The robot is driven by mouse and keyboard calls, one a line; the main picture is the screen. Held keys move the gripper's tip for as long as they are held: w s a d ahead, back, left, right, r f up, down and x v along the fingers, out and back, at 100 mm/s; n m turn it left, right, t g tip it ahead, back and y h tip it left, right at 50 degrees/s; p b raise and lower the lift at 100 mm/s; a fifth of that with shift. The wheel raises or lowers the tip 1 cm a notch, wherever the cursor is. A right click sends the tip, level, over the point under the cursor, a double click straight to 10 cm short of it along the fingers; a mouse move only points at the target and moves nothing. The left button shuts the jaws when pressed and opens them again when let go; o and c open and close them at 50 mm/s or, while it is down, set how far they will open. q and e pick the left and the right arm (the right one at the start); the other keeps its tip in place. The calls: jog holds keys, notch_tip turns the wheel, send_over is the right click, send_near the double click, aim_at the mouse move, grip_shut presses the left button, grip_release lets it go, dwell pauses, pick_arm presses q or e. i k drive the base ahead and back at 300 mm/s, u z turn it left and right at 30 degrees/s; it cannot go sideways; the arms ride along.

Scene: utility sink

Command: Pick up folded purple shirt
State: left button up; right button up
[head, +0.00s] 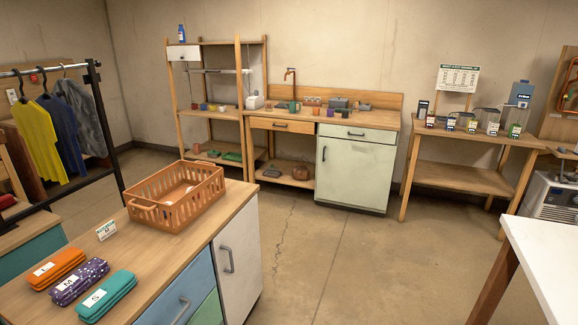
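The folded purple shirt (79,282) lies on the wooden counter at the lower left of the head view. It is dotted with white and carries a white label marked M. It sits between a folded orange shirt (56,269) on its left and a folded teal shirt (106,296) on its right, close beside both. Neither of my grippers shows in the head view.
An orange basket (172,222) stands on the same counter (219,219) behind the shirts, with a small sign (107,230) nearby. A clothes rack (106,135) stands at the left. A white table (548,262) is at the lower right. The middle floor is clear.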

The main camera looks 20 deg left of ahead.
aim_at(66, 291)
jog(key=i, duration=1.5)
jog(key=u, duration=3.6)
